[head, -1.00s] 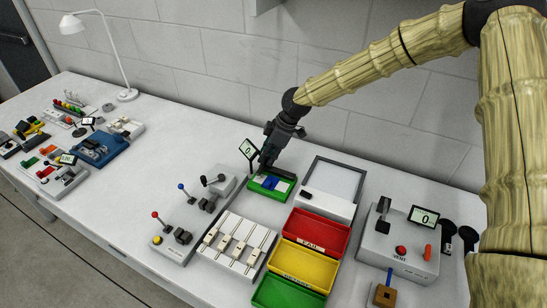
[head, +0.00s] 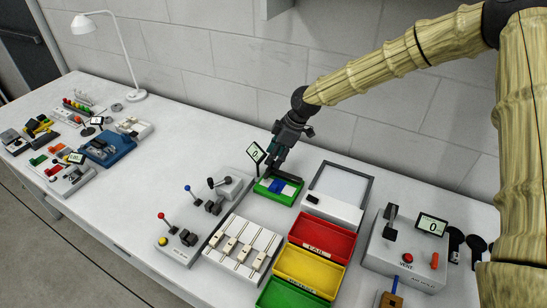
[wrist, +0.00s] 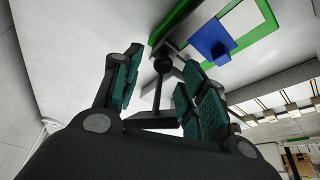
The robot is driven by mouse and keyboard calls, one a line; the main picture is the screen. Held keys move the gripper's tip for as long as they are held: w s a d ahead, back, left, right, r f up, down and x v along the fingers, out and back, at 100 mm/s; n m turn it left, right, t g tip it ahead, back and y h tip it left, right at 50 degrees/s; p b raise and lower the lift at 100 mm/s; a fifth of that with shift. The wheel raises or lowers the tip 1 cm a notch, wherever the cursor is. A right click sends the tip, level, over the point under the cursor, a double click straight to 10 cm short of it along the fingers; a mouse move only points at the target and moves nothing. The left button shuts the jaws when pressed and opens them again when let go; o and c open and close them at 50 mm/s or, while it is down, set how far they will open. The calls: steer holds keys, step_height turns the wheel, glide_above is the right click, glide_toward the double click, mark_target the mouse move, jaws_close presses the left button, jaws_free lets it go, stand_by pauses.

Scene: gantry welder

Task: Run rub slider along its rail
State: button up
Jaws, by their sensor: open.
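A low green-edged unit (head: 262,194) with a pale top stands on the bench near its back. A blue block (head: 279,186) sits on it and looks like the rub slider. In the wrist view the blue block (wrist: 212,40) lies on the unit's white-and-green frame (wrist: 262,24), beyond the right finger. My gripper (head: 276,165) is at the unit's back left, close to the blue block. The wrist view shows the gripper (wrist: 160,88) open, with teal pads apart. A dark stem with a round knob shows between the fingers; I cannot tell whether they touch it.
A small display (head: 255,153) reading 0 stands left of the unit. Red (head: 320,233), yellow (head: 308,272) and green bins lie in front, beside a panel of several sliders (head: 240,247). A lever box (head: 222,187) is left.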

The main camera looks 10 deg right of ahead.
steer(key=w+v, duration=0.1)
steer(key=v, duration=0.9)
steer(key=shift+s+d+r, duration=0.25)
steer(key=shift+s, duration=0.25)
